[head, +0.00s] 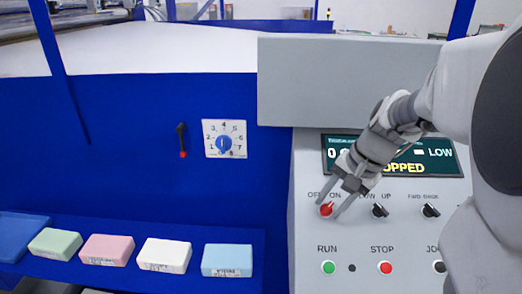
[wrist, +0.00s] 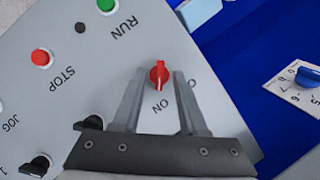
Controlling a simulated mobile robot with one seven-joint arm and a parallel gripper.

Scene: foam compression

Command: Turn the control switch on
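The control switch is a red knob (head: 326,210) below the OFF and ON labels on the grey panel. In the wrist view the red knob (wrist: 159,74) sits between my fingertips, and its raised bar seems to lie toward the ON label. My gripper (head: 330,206) is open, with one finger on each side of the knob. In the wrist view a gap shows between the knob and each finger of my gripper (wrist: 158,73). I cannot tell the depth of the fingertips against the panel. The right finger partly hides the OFF label.
A display (head: 440,152) reading partly "LOW" and "OPPED" is half hidden by my arm. Black knobs (head: 380,210) lie to the right. A green RUN button (head: 328,267) and red STOP button (head: 386,267) lie below. Foam blocks (head: 165,255) rest on a blue ledge at left.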

